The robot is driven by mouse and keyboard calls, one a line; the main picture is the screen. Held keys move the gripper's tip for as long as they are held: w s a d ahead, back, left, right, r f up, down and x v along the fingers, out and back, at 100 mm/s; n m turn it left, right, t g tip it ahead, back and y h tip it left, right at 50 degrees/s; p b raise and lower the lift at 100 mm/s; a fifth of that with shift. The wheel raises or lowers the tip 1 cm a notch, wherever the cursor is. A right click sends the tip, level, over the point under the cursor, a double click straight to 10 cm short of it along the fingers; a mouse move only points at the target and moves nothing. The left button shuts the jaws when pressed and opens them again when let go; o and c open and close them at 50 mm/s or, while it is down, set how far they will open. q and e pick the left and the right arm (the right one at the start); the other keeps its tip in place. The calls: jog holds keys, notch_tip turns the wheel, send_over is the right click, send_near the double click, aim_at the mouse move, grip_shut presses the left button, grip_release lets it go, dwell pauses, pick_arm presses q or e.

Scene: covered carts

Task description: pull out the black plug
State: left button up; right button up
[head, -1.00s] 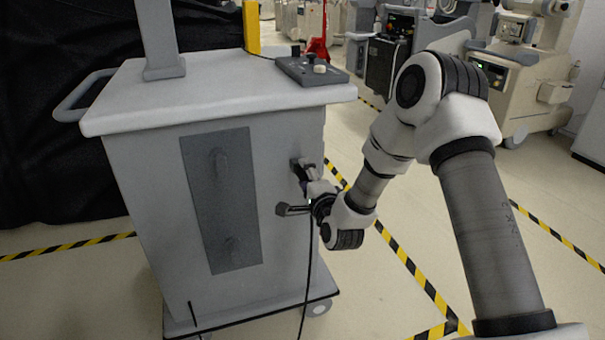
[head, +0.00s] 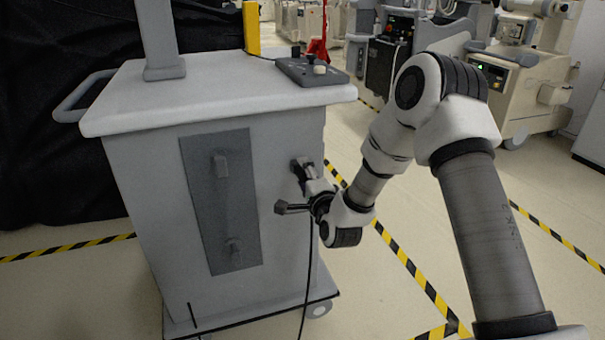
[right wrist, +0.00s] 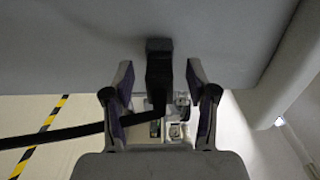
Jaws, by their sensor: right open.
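The black plug (right wrist: 158,72) sticks out from the grey cart face in the right wrist view. Its black cable (right wrist: 60,136) runs off to the left there and hangs down in the head view (head: 308,270). My right gripper (right wrist: 160,82) is open, with one finger on each side of the plug and a visible gap to each. In the head view my right gripper (head: 292,188) is at the right part of the cart's front, and the plug itself is hidden or too small to make out. My left gripper is not in view.
The grey cart (head: 140,190) has a light top with a control box (head: 311,71) and a post (head: 158,35). A dark panel (head: 225,205) with two handles is on its front. Yellow-black tape (head: 420,280) marks the floor at the right. Other machines (head: 525,80) stand behind.

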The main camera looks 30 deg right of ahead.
dwell(0.5)
grip_shut()
jog(key=shift+s, duration=0.1)
jog(key=shift+b+v, duration=0.3)
jog(key=shift+v, duration=2.6)
jog(key=shift+a, duration=0.1)
